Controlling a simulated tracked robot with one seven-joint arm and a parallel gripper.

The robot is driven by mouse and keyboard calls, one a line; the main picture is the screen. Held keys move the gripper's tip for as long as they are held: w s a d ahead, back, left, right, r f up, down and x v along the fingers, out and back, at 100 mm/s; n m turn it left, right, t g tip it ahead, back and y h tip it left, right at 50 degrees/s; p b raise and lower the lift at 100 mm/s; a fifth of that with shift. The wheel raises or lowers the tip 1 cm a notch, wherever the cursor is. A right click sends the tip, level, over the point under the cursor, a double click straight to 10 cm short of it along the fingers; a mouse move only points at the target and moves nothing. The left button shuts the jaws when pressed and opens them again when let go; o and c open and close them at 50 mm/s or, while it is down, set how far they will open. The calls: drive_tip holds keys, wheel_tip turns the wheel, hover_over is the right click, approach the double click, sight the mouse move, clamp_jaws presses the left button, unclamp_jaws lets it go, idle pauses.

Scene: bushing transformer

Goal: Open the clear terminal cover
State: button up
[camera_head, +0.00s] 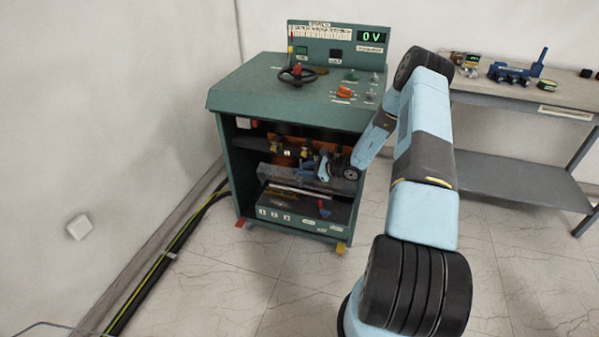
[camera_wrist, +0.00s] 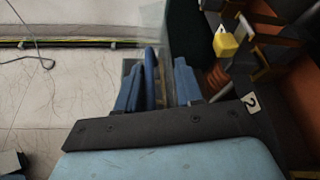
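The green transformer cabinet (camera_head: 222,185) stands with its upper front bay open to view. My gripper (camera_head: 323,168) is at the right part of this bay, in front of the terminals. In the wrist view, the blue fingers of my gripper (camera_wrist: 166,85) stand apart, with a visible gap. A thin, see-through panel edge, seemingly the clear terminal cover (camera_wrist: 152,18), runs down towards this gap. I cannot tell whether the fingers touch it.
Inside the bay are yellow-tipped terminals (camera_wrist: 226,43) and a tag marked 2 (camera_wrist: 251,103). The cabinet top carries a black handwheel (camera_head: 297,75) and a display (camera_head: 372,37) reading 0 V. A grey workbench (camera_head: 520,95) stands right. Cables (camera_head: 160,268) run along the left wall.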

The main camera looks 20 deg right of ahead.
drive_tip(key=v, duration=1.3)
drive_tip(key=shift+s+d, duration=0.25)
drive_tip(key=shift+d, duration=0.05)
